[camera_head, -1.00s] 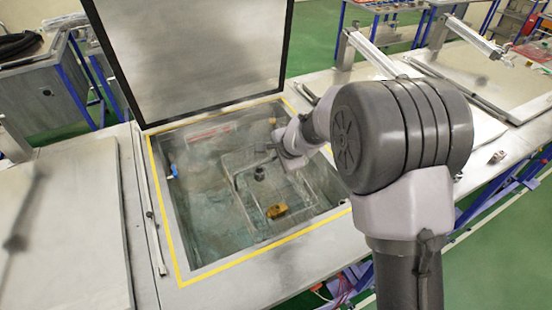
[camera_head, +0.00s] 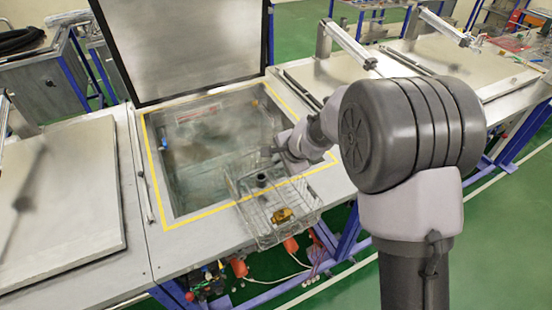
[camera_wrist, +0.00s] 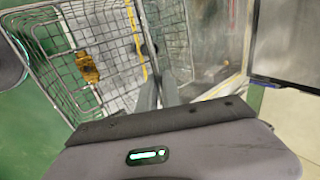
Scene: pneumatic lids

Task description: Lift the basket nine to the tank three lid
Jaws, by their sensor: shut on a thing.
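A wire basket (camera_head: 262,222) hangs over the front rim of the open tank (camera_head: 180,212), partly beyond its front edge. My gripper (camera_head: 280,154) is shut on the basket's far side. In the wrist view my gripper's fingers (camera_wrist: 158,92) meet the basket's wire edge, and the basket (camera_wrist: 108,42) fills the upper left with the yellow-brown part (camera_wrist: 87,66) inside. The tank's grey lid (camera_head: 190,45) stands raised behind the opening. No tank or basket numbers are legible.
A closed flat lid (camera_head: 60,190) lies to the left. Closed lids (camera_head: 345,90) with lid arms (camera_head: 440,24) are to the right. Hoses and red fittings (camera_head: 290,244) sit below the front edge. Green floor (camera_head: 385,285) is open in front.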

